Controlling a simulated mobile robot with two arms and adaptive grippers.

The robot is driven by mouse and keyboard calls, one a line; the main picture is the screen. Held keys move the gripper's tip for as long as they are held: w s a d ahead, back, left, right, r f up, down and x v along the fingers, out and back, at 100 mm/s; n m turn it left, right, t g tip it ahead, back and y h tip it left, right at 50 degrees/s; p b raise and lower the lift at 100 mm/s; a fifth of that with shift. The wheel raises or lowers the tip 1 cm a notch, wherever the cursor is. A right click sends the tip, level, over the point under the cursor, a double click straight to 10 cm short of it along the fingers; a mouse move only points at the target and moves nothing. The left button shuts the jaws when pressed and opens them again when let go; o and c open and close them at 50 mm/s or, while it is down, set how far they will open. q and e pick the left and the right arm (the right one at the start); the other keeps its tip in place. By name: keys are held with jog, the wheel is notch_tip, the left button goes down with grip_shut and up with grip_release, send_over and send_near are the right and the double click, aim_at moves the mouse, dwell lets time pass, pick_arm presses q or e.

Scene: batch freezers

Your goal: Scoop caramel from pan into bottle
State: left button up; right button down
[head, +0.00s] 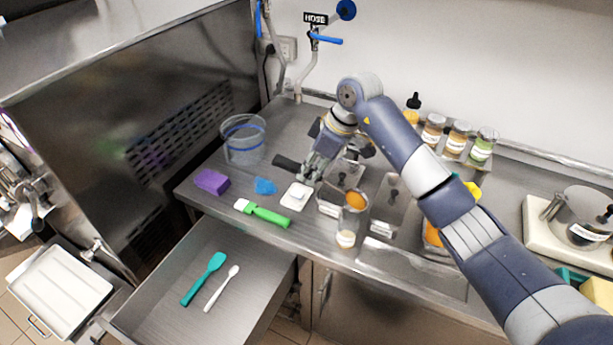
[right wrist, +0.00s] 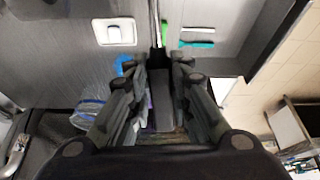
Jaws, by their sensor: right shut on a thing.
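My right gripper (head: 318,170) is over the counter behind the white scale-like block, shut on a dark handle (head: 287,162) that sticks out to its left. The right wrist view shows the dark handle (right wrist: 160,100) between the fingers; the tool's working end cannot be made out. A clear bottle-like container (head: 348,222) with a pale label stands at the counter's front edge. Orange shows at its top; I cannot tell whether it is inside or behind. Another orange patch (head: 432,235), perhaps caramel in a pan, is partly hidden by my right arm. My left gripper is out of view.
A purple sponge (head: 211,181), blue cloth (head: 265,186), green-handled brush (head: 263,213) and clear tub (head: 243,140) are at the left. An open drawer (head: 235,250) holds a teal spatula and white spoon. Labelled jars (head: 457,138) line the back.

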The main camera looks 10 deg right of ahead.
jog(key=d+r+y+b, duration=0.1)
jog(key=s+d+r+t+y+b, duration=0.1)
jog(key=shift+y, duration=0.4)
jog(key=d+y+b, duration=0.1)
jog(key=s+d+r+t+y+b, duration=0.1)
jog(key=d+r+t+y, duration=0.1)
jog(key=shift+s+b, duration=0.35)
jog(key=shift+b, duration=0.05)
jog(key=shift+s+d+r+t+y+b, duration=0.2)
jog(key=shift+s+d+t+y+b, duration=0.1)
jog(key=shift+d+y+b, duration=0.2)
jog(key=shift+s+d+r+t+y+b, duration=0.2)
jog(key=shift+d+t+y+b, duration=0.1)
jog(key=shift+d+y+b, duration=0.15)
jog(key=shift+s+d+r+t+y+b, duration=0.45)
jog(key=shift+d+y, duration=0.2)
jog(key=shift+y, duration=0.1)
